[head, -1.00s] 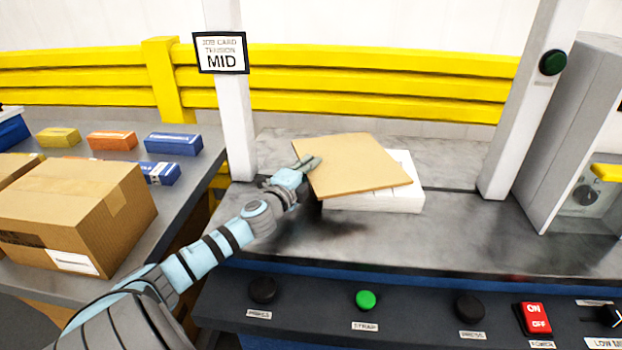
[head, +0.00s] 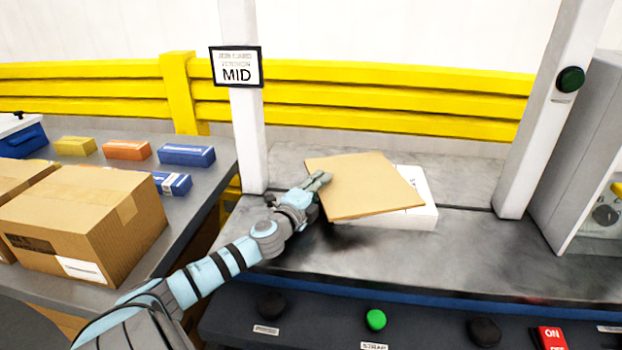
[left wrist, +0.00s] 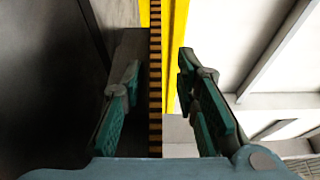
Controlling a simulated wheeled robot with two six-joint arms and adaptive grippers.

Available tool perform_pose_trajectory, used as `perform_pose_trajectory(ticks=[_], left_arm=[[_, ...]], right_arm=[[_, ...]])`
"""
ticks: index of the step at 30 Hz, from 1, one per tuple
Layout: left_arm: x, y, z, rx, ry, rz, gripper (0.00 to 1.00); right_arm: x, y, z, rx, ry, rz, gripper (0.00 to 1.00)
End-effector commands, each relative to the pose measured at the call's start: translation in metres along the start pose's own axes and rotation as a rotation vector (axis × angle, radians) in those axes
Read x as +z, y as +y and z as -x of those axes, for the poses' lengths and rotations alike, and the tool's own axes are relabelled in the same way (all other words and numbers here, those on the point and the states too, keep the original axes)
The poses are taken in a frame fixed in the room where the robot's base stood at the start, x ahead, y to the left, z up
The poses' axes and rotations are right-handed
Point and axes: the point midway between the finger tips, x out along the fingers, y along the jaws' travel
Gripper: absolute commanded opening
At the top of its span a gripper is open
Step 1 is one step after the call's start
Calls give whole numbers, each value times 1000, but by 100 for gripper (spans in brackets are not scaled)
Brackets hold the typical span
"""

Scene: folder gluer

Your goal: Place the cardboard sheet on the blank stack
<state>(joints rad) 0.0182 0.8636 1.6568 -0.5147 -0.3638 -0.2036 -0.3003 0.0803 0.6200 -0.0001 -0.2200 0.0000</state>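The tan cardboard sheet (head: 365,185) lies at a skew over the white blank stack (head: 425,190) on the grey machine bed. The sheet covers most of the stack and overhangs its left side; the stack shows at the right and along the front. Whether the sheet lies flat on it is unclear. My left gripper (head: 322,180) is at the sheet's left edge. In the left wrist view its two green-padded fingers (left wrist: 160,95) are apart, with the striped edge of the sheet (left wrist: 155,70) between them and gaps at both sides. My right gripper is not in view.
A white post with a job card (head: 236,67) reading MID stands behind my left arm. Another post (head: 540,120) stands right. Buttons (head: 375,320) line the front panel. Cardboard boxes (head: 85,215) and small coloured packs stand on the left table. The bed right of the stack is clear.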

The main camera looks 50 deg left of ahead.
Motion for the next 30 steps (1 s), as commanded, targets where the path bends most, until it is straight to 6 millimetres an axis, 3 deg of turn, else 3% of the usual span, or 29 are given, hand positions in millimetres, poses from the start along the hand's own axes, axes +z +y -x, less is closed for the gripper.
perform_pose_trajectory(ticks=[4, 8, 15, 20, 30], left_arm=[[-2, 4, 27, 3, 8, -7, 28], [-3, 1, 56, 4, 10, -8, 28], [-2, -2, 103, 3, 4, -2, 28], [-2, 0, 113, -1, 5, 2, 28], [-1, 1, 113, -2, 4, 2, 28]], right_arm=[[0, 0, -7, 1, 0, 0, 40], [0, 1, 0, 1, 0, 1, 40], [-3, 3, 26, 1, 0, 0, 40], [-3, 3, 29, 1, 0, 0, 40], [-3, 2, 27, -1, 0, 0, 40]])
